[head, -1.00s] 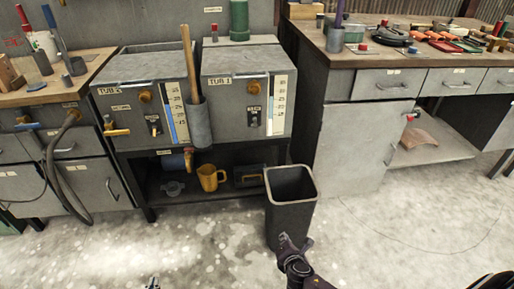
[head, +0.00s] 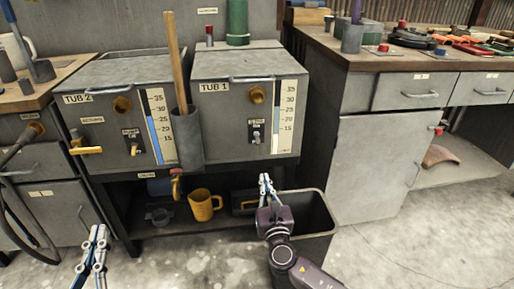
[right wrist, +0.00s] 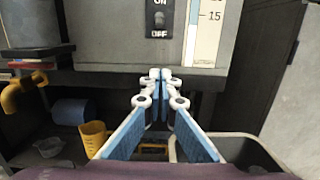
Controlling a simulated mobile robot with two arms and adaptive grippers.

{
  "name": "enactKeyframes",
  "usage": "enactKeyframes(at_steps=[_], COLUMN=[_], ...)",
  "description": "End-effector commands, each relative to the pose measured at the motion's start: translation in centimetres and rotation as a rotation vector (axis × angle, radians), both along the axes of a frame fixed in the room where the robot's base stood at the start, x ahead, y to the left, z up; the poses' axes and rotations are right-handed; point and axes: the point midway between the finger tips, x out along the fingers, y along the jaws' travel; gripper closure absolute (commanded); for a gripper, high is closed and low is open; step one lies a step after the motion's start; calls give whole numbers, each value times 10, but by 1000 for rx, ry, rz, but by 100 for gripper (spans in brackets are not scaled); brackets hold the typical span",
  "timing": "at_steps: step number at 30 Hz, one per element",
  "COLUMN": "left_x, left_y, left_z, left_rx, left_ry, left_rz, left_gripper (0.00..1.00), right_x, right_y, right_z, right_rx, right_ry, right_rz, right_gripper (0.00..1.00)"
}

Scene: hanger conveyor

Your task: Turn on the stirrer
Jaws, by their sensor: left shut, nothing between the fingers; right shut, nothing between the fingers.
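Two grey tub units stand side by side in the head view, TUB 2 (head: 115,75) on the left and TUB 1 (head: 215,120) on the right. TUB 1 has a toggle switch (head: 256,133) on its front; it also shows in the right wrist view (right wrist: 159,18) with OFF printed below. I cannot tell its lever position. TUB 2 has a similar switch (head: 133,143). My right gripper (head: 265,179) is shut and empty, below and in front of TUB 1's switch, apart from it. My left gripper (head: 99,231) is shut and empty, low at the left.
A black bin (head: 317,212) stands beside my right gripper. A yellow jug (head: 201,206) sits on the shelf under the tubs. A wooden-handled tool (head: 176,60) stands in a holder between the tubs. A workbench (head: 380,150) stands at the right.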

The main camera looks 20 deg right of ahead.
Motion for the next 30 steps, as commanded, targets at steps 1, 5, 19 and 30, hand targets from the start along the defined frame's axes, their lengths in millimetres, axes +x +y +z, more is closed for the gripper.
enactKeyframes(at_steps=[1, 5, 19, 30], left_x=[-1, -2, -4, -35], left_y=[0, 0, -1, -1], left_z=[1, 3, 14, 78], left_rx=[-1, -2, -18, -107], left_ry=[-4, -9, -66, -384], left_rz=[0, -1, -4, -23], left_gripper=[100, 100, 100, 100], right_x=[0, 0, 12, 63], right_y=[1, 1, -2, -16], right_z=[0, 2, 3, 7], right_rx=[-7, -13, -10, -10], right_ry=[-3, -7, -8, -8], right_rz=[0, 1, -1, -1], right_gripper=[100, 100, 100, 100])
